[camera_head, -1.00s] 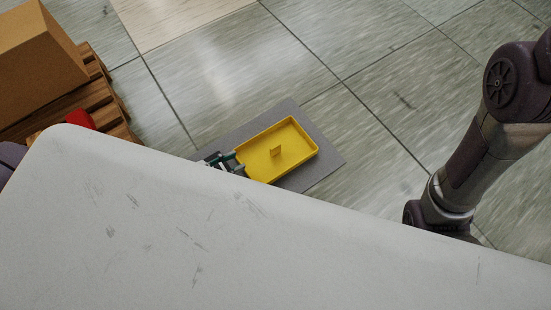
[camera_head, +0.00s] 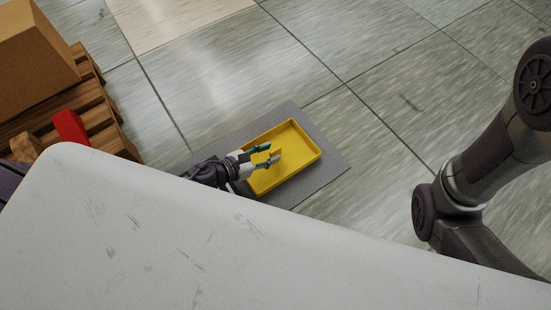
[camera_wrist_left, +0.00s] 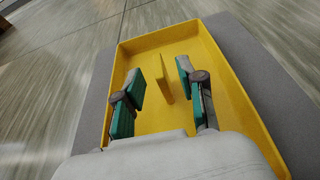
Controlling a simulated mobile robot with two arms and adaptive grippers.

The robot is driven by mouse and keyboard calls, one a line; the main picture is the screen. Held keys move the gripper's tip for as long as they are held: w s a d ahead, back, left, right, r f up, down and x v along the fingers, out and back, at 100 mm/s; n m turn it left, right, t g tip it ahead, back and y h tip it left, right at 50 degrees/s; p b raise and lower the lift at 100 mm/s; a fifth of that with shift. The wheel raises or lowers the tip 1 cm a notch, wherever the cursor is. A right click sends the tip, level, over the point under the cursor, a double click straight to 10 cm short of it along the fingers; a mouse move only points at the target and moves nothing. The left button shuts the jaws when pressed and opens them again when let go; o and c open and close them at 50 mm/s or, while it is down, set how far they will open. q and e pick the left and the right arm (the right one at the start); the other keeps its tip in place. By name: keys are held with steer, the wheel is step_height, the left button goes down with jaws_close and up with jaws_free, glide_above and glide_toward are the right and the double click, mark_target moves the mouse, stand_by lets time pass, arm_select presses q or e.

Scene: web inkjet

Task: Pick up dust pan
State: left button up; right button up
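The dust pan is a yellow rectangular tray (camera_head: 300,140) with a low rim, lying on a grey mat on the floor. A small upright yellow tab stands in its middle. My left gripper (camera_head: 270,156) is over the pan, with its two teal fingers open. In the left wrist view the tab (camera_wrist_left: 163,78) stands between and a little beyond the fingertips (camera_wrist_left: 160,78), with gaps on both sides. The pan's rim also shows there (camera_wrist_left: 235,75). My right gripper is out of view; only my right arm shows at the right.
A white surface (camera_head: 130,230) fills the foreground and hides part of my left arm. The grey mat (camera_head: 325,175) lies under the pan. A wooden pallet (camera_head: 95,115) with a cardboard box (camera_head: 35,55) and a red object (camera_head: 70,127) stands at the left. The tiled floor beyond is clear.

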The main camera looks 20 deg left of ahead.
arm_select(q)
steer(key=shift+w+d+f, duration=0.1)
steer(key=shift+w+d, duration=0.2)
steer(key=shift+w, duration=0.1)
jaws_close()
stand_by(0.4)
